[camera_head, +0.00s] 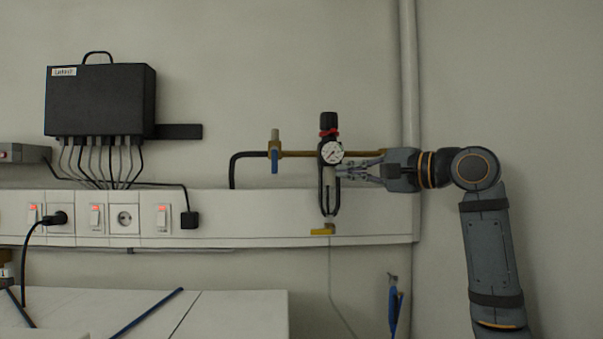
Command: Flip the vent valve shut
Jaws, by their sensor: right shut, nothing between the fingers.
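A brass pipe runs along the wall to a regulator with a round gauge (331,152) and a black knob with a red ring. A valve with a blue lever (275,161) sits on the pipe left of the gauge; its lever hangs straight down. A small valve with a yellow lever (321,232) sits below the regulator; its lever points left, level. I cannot tell from labels which is the vent valve. My right gripper (343,170) is shut and empty, coming from the right, its tips just below the gauge beside the regulator body. My left gripper is out of view.
A black box (100,99) with several cables hangs at upper left. A white trunking (215,217) with switches and sockets runs behind the valves. A blue-handled item (394,304) hangs lower right. A white surface (235,311) lies at lower left.

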